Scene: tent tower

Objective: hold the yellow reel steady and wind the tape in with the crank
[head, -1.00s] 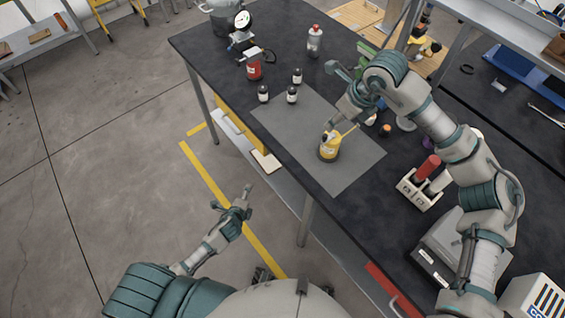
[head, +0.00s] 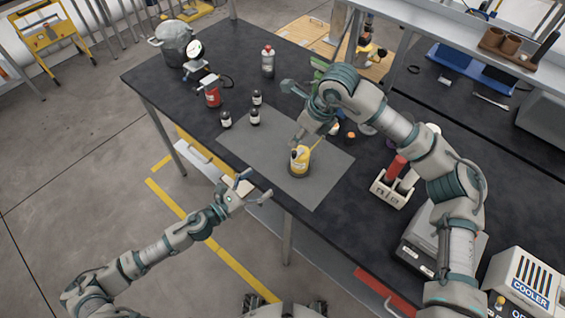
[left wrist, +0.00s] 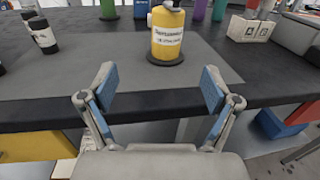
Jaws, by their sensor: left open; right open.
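The yellow reel (head: 299,163) stands upright on the grey mat (head: 310,190). A thin yellow piece, perhaps the crank, shows at its upper right. In the left wrist view the yellow reel (left wrist: 167,40) is ahead, with a pale label and a dark base; its top is cut off. My left gripper (head: 254,185) is open and empty at the table's near edge, apart from the reel. Its two blue-padded fingers (left wrist: 157,88) are spread in the left wrist view. My right gripper (head: 302,138) is open just above and behind the reel; whether it touches is unclear.
Several small dark bottles (head: 255,117) stand left of the reel. A red can (head: 212,97) is further left. A white holder with red and pale cylinders (head: 393,190) is to the right. The table's near edge (left wrist: 150,112) lies below my left fingers. The mat between is clear.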

